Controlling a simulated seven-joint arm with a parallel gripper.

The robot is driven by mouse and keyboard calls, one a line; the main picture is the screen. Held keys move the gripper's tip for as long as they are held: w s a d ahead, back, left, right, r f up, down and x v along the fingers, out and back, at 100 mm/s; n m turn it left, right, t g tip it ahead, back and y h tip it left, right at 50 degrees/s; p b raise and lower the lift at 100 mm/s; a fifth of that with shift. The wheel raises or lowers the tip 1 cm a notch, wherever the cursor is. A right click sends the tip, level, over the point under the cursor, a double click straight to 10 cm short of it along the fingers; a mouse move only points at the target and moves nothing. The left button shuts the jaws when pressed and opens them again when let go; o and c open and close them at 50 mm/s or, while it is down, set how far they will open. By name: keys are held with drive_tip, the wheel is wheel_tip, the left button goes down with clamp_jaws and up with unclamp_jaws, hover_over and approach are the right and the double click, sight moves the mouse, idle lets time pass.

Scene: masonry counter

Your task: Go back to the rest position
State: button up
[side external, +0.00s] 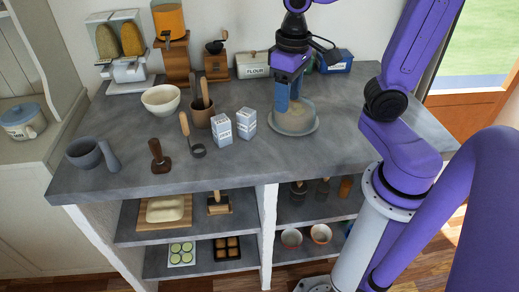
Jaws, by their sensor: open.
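My gripper (287,97) points down over the right middle of the grey counter (340,142). Its blue fingers are open and reach down at the left side of a round shallow dish (294,129) with a pale inside. I cannot tell whether the fingertips touch the dish or hang above it. The near finger hides part of the gap between the fingers. I see nothing clearly held.
Two small cartons (221,129) stand left of the dish. A flour box (252,65) and grinders stand behind. The counter's front right is clear.

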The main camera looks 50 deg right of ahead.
drive_tip(key=s+a+f+n, duration=0.1)
drive_tip(key=s+f+n, duration=0.1)
drive_tip(key=s+n, duration=0.3)
drive_tip(key=s+a+f+n, duration=0.1)
drive_tip(key=s+f+n, duration=0.1)
drive_tip(key=s+n, duration=0.4)
drive_tip(key=shift+s+a, duration=0.4)
drive_tip(key=shift+s, duration=0.15)
drive_tip(key=shift+f, duration=0.1)
